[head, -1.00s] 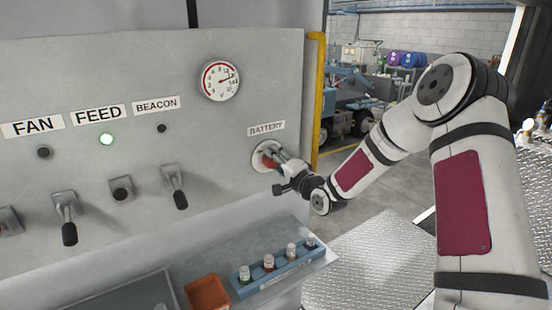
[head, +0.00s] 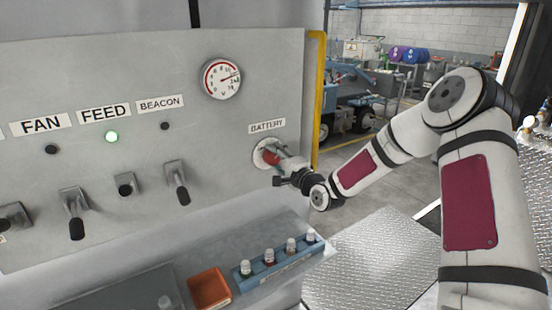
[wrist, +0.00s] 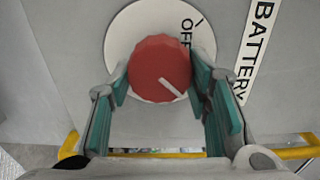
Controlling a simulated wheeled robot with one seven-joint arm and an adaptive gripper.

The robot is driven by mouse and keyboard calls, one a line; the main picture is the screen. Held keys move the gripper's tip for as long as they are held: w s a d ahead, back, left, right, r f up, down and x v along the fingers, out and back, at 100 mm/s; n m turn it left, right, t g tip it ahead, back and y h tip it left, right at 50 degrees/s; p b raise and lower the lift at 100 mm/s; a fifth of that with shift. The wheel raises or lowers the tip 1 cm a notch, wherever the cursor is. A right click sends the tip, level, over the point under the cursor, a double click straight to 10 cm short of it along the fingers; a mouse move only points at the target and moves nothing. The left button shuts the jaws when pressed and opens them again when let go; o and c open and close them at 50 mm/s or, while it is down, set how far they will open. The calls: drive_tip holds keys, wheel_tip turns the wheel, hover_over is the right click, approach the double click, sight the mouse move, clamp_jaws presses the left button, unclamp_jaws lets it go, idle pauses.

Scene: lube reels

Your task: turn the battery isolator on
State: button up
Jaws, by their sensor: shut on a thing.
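The battery isolator is a red round knob (wrist: 160,68) with a white pointer line on a white round plate (wrist: 124,33). In the head view the knob (head: 271,157) sits under the BATTERY label (head: 267,127) at the panel's right side. My gripper (wrist: 168,86) is shut on the knob, one teal-padded finger on each side; it also shows in the head view (head: 284,166). In the wrist view the pointer slants to the lower right, away from the OFF mark (wrist: 187,33) at the upper right. No ON mark is visible; the right finger covers part of the plate.
A shelf below holds an orange tray (head: 208,289) and a blue rack (head: 245,275) of small bottles. A yellow pipe (head: 320,90) runs along the panel's right edge.

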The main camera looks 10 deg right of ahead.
drive_tip(key=o, duration=1.2)
drive_tip(key=shift+c, duration=0.2)
drive_tip(key=shift+s, duration=0.1)
drive_tip(key=v, duration=1.1)
drive_tip(key=shift+s+d, duration=0.2)
drive_tip(key=shift+s, duration=0.15)
